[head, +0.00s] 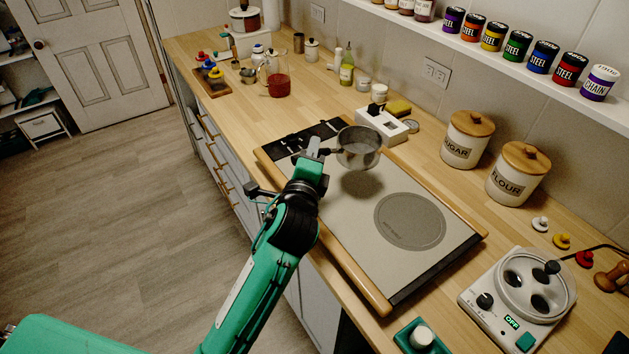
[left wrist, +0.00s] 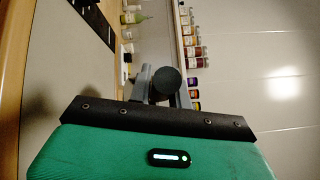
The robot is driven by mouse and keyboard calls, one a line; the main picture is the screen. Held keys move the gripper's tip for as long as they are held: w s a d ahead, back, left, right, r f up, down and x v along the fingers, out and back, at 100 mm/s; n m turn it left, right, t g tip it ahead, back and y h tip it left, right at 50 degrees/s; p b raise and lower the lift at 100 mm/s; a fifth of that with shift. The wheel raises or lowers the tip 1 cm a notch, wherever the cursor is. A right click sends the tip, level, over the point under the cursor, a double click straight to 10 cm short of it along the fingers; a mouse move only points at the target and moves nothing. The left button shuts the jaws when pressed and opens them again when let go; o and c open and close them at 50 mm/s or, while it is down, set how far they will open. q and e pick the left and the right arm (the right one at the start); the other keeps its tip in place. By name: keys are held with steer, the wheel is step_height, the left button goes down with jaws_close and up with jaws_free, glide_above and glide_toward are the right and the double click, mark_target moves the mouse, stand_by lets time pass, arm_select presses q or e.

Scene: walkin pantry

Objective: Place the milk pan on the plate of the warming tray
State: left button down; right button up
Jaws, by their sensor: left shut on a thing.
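The milk pan (head: 358,147) is a small grey metal pan, held roughly upright in the head view. My left gripper (head: 320,151) is shut on its handle. In the left wrist view the dark round handle end (left wrist: 167,81) shows between the fingers (left wrist: 160,90); the pan's bowl is hidden there. The warming tray (head: 335,232) lies on the counter, with a pale plate, a wooden rim and a black strip at its far end. The pan hangs above the plate's far part, its shadow on the plate below. My right gripper is not in view.
A grey round mat or disc (head: 410,221) lies on the plate's near right part. A white block-shaped appliance (head: 382,125) stands just behind the tray. Sugar (head: 467,140) and flour (head: 518,175) canisters stand by the wall. A white device (head: 517,300) sits at the near right.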

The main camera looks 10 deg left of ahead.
arm_select(q)
step_height(320, 180, down, 8)
steer(key=shift+b, duration=0.3)
steer(key=shift+f, duration=0.15)
steer(key=shift+f, duration=0.2)
steer(key=c, duration=1.3)
jaws_free()
steer(key=shift+s+r, duration=0.1)
steer(key=shift+r, duration=0.05)
